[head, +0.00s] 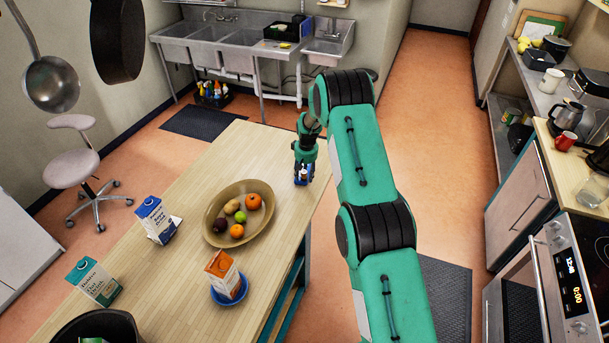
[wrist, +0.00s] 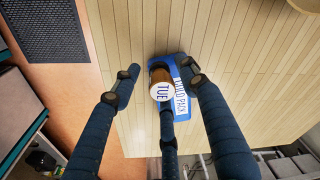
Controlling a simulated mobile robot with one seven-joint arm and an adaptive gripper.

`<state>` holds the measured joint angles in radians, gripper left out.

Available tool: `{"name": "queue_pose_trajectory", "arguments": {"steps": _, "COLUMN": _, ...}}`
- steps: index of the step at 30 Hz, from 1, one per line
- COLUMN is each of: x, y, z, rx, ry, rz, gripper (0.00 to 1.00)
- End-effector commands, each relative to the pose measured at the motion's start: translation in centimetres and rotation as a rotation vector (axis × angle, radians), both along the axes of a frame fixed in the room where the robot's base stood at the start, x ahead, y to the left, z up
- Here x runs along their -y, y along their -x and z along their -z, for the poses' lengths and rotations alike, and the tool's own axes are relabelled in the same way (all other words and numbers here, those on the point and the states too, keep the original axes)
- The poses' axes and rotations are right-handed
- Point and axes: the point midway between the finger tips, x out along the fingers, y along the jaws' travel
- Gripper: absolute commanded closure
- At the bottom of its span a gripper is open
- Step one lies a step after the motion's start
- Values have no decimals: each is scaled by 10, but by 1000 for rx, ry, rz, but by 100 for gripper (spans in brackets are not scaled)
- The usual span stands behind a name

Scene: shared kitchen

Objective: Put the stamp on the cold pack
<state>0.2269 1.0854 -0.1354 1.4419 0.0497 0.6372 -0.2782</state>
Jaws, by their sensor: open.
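The stamp (wrist: 162,86) has a brown body and a round pale face marked TUE, turned towards the wrist camera. The cold pack (wrist: 181,82) is flat and blue with white lettering and lies on the wooden table. In the wrist view the stamp overlaps the pack's left part and looks upright on it; its base is partly hidden. My gripper (head: 303,168) points down over both near the table's far right corner. In the wrist view its fingers (wrist: 161,82) are spread around the stamp, with gaps on the left and right. The lower finger comes close to the stamp.
A fruit bowl (head: 212,228), a blue-and-white carton (head: 155,220), a green carton (head: 93,282) and an orange carton (head: 223,270) in a blue dish (head: 229,296) stand nearer on the table (head: 165,305). The table's far end is clear left of my gripper. Its right edge is close.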

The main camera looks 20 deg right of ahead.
Motion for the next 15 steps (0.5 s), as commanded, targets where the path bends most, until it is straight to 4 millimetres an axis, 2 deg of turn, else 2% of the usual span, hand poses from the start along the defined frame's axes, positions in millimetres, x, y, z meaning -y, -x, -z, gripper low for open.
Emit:
{"name": "queue_pose_trajectory", "arguments": {"steps": 5, "x": 0, "y": 1, "z": -10, "rx": 1, "ry": 0, "rz": 0, "gripper": 57}}
{"name": "queue_pose_trajectory", "arguments": {"steps": 15, "x": 0, "y": 5, "z": -49, "rx": 2, "ry": 1, "rz": 0, "gripper": 57}}
